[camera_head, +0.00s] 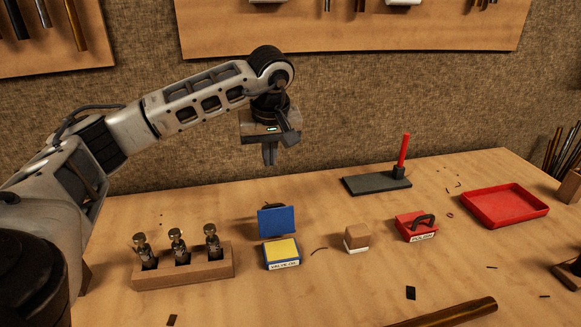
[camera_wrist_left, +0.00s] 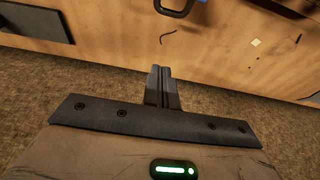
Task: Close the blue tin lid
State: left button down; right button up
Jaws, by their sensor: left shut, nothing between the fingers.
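The blue tin (camera_head: 282,260) stands on the bench, with a yellow top inside and a "VALVE OIL" label on its front. Its blue lid (camera_head: 277,222) stands open, upright at the tin's back edge. My left gripper (camera_head: 270,158) is shut and empty, above and behind the lid, with its fingers pointing down. In the left wrist view the shut fingers (camera_wrist_left: 161,72) show over the bench's back edge, and a bit of blue with a dark loop shows at the top edge. My right gripper is in neither view.
A wooden block with metal valves (camera_head: 183,278) stands left of the tin. To the right are a wood-and-white block (camera_head: 357,239), a red polish tin (camera_head: 416,227), a dark slab with a red stick (camera_head: 376,185) and a red tray (camera_head: 505,206). A brass tube (camera_head: 450,313) lies in front.

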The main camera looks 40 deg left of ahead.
aim_at(275, 218)
pick_arm(q)
jog(key=x, duration=0.9)
jog(key=shift+s+f, duration=0.3)
jog(key=shift+f, duration=0.1)
jog(key=s+d, duration=0.1)
jog(key=s+d+p, duration=0.1)
jog(key=shift+d+r, duration=0.3)
jog(key=shift+s+d, duration=0.15)
jog(key=shift+d, duration=0.1)
jog(key=shift+d, duration=0.1)
